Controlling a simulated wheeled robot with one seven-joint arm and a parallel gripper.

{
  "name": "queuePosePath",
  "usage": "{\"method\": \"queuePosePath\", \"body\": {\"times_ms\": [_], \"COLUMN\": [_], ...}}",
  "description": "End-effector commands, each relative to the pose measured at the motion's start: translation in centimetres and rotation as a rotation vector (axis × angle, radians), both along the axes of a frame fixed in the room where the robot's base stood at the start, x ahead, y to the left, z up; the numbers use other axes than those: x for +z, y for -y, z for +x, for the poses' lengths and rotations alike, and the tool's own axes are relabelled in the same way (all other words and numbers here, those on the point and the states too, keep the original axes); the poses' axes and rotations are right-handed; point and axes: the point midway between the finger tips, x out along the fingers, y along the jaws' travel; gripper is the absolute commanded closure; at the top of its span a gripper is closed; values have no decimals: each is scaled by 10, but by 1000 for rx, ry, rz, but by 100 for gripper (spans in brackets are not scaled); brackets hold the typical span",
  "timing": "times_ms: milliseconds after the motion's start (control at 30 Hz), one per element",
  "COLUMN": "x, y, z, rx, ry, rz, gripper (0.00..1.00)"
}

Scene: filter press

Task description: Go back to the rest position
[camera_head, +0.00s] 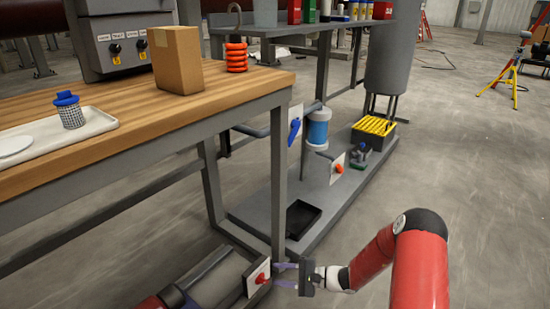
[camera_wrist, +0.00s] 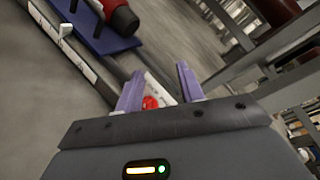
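My gripper (camera_head: 277,275) is low at the front, close to the table leg, with its two purple fingers apart. It points left toward a red knob (camera_head: 261,279) on a white plate (camera_head: 253,285). In the wrist view my gripper (camera_wrist: 158,80) is open, and the red knob (camera_wrist: 150,103) shows between the fingers, partly hidden by the gripper body. The fingers look clear of the knob, though the exact gap is hard to tell. Nothing is held.
A wooden-topped table (camera_head: 240,87) with a cardboard box (camera_head: 177,60) stands above and left of the gripper. A grey skid (camera_head: 330,195) carries a black tray (camera_head: 300,219), a blue filter (camera_head: 318,128) and a yellow-topped crate (camera_head: 373,137). Open floor lies right.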

Motion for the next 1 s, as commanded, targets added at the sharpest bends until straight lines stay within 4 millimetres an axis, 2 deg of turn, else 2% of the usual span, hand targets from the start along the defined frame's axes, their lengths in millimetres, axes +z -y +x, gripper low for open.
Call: {"method": "queuePosePath", "body": {"times_ms": [33,100,400,700,1000], "x": [28,57,168,261,335], "y": [-2,-2,9,39,82], "z": [-5,-17,-77,-147,-220], "rx": [63,144,416,547,534], "ry": [33,66,205,355,528], "rz": [-53,-130,-491,-887,-1273], "gripper": [62,62,62,62,62]}}
